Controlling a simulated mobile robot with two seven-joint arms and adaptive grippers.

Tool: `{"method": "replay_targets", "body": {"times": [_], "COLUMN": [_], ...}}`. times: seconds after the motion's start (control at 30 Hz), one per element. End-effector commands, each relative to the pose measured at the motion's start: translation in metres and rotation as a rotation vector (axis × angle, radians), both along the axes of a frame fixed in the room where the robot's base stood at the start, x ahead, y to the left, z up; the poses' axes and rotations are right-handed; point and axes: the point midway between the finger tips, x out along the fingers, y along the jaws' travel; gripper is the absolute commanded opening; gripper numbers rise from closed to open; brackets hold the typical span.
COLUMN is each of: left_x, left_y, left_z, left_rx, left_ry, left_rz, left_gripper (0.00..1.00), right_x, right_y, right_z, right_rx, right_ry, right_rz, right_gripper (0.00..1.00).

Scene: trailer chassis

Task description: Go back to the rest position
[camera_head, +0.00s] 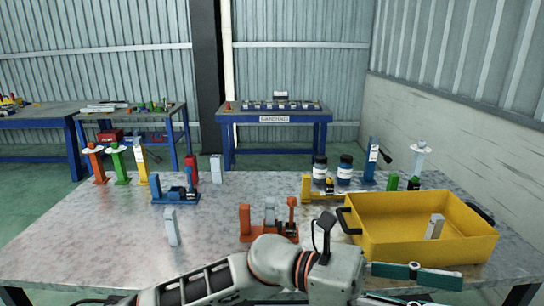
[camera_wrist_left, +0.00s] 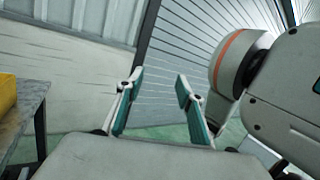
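My left arm comes in from the left along the bottom of the head view. Its gripper (camera_head: 440,291) is at the bottom right, in front of the near side of the yellow bin, with its teal-lined fingers apart. In the left wrist view the same gripper (camera_wrist_left: 159,76) is open, with nothing between the fingers. My right gripper is not seen in either view.
The metal table (camera_head: 100,240) carries a yellow bin (camera_head: 400,241) holding a grey part (camera_head: 434,227). An orange fixture (camera_head: 268,222), a blue fixture (camera_head: 175,190) and a grey block (camera_head: 172,227) stand nearby. Bottles and coloured tools line the back. The table's front left is clear.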

Motion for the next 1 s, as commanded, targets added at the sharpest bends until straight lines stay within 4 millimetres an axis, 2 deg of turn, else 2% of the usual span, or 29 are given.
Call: {"method": "replay_targets", "body": {"times": [0.1, 0.23, 0.37, 0.47, 0.57, 0.6, 0.73, 0.87, 1.0], "left_x": [0.031, 0.074, 0.118, 0.149, 0.172, 0.179, 0.188, 0.177, 0.147], "left_y": [0.011, 0.034, 0.067, 0.099, 0.135, 0.151, 0.203, 0.254, 0.307], "left_z": [0.010, 0.006, -0.019, -0.053, -0.098, -0.118, -0.191, -0.265, -0.341], "left_rx": [-0.069, -0.139, -0.213, -0.276, -0.347, -0.377, -0.488, -0.609, -0.756], "left_ry": [0.315, 0.656, 1.001, 1.266, 1.530, 1.632, 1.953, 2.234, 2.502], "left_rz": [0.090, 0.176, 0.253, 0.307, 0.358, 0.378, 0.439, 0.497, 0.560], "left_gripper": [0.37, 0.37, 0.37, 0.37, 0.37, 0.37, 0.37, 0.37, 0.37], "right_x": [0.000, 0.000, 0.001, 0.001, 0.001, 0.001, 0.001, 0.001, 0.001], "right_y": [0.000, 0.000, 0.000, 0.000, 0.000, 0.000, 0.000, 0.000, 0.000], "right_z": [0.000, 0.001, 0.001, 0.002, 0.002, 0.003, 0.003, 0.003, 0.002], "right_rx": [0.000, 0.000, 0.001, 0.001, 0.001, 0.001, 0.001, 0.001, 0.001], "right_ry": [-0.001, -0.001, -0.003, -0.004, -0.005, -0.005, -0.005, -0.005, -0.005], "right_rz": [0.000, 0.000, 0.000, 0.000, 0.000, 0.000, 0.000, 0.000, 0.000], "right_gripper": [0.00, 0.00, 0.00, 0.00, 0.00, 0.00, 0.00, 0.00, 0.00]}}
